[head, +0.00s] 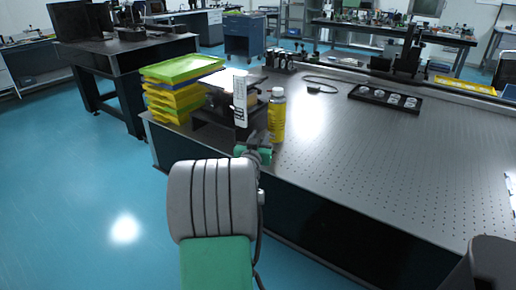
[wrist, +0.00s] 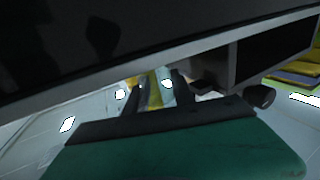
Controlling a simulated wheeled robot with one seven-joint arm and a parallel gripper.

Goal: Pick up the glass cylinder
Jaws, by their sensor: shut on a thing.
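A yellow cylinder with a pale, narrower top (head: 277,118) stands upright near the table's near left corner in the head view. It looks like a bottle and is the likeliest match for the glass cylinder; I cannot tell its material. My gripper (head: 262,143) is at its lower left, partly hidden by my wrist. In the wrist view, my gripper (wrist: 157,92) has its two dark fingers either side of a yellow thing (wrist: 153,90), which looks like the same cylinder. The jaws are shut on it. Whether its base touches the table is hidden.
A dark stand with a white upright panel (head: 240,98) is close to the left of the cylinder. Stacked yellow and green trays (head: 180,85) are farther left. A black tray (head: 385,90) lies at the back right. The perforated tabletop (head: 370,135) is mostly clear.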

